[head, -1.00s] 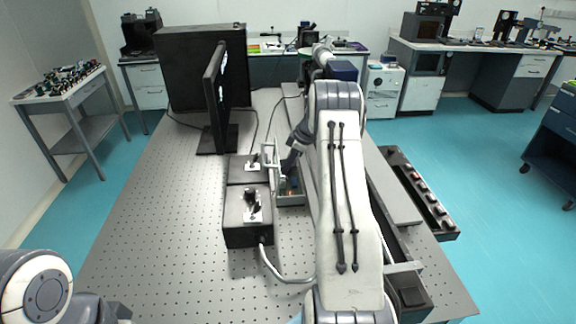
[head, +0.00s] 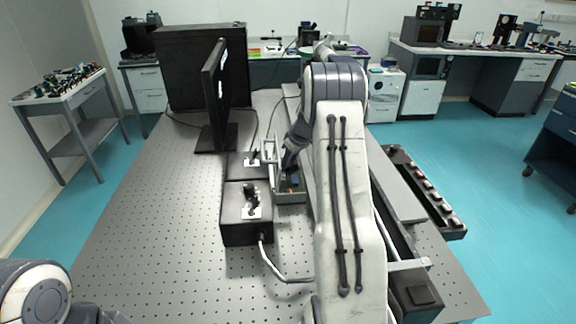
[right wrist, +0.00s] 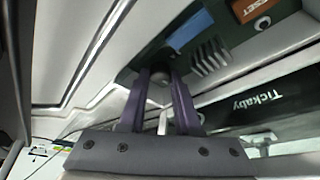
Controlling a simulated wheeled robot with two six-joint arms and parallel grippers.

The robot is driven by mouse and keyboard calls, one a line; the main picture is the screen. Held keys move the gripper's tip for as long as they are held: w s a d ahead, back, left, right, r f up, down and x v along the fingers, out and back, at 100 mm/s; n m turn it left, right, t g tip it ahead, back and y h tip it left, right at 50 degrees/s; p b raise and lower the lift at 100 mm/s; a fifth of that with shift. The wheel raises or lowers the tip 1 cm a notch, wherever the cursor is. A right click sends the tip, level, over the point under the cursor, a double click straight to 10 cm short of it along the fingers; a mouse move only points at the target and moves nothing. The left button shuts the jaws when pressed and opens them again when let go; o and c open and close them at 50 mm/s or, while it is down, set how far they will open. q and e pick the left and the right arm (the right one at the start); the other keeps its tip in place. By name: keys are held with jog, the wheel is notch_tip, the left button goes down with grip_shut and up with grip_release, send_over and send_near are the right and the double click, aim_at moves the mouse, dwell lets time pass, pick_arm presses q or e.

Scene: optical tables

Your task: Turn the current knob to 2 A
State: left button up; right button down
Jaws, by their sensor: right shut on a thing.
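A device (head: 291,197) with a pale metal frame and an open green inside stands on the table in the head view. In the right wrist view its green panel (right wrist: 216,36) carries a blue part, grey fins and an orange label with partly readable lettering. My right gripper (head: 287,163) is at this device, mostly hidden by my arm. In the right wrist view my right gripper (right wrist: 160,84) has its two purple-grey fingers closed around a small grey knob (right wrist: 159,91). Any scale or current reading is not legible. My left gripper is out of view.
Two black boxes with small levers, a near one (head: 238,218) and a far one (head: 236,164), stand left of the device. A monitor (head: 212,97) stands behind them. A black box lettered "Tickaby" (right wrist: 262,108) is close to the right gripper. The table's left side is clear.

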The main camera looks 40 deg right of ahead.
jog(key=shift+m, duration=0.5)
jog(key=c, duration=0.9)
grip_release()
jog(key=shift+r, duration=0.1)
jog(key=b+v, duration=0.1)
jog(key=v, duration=0.9)
jog(key=shift+a+r, duration=0.15)
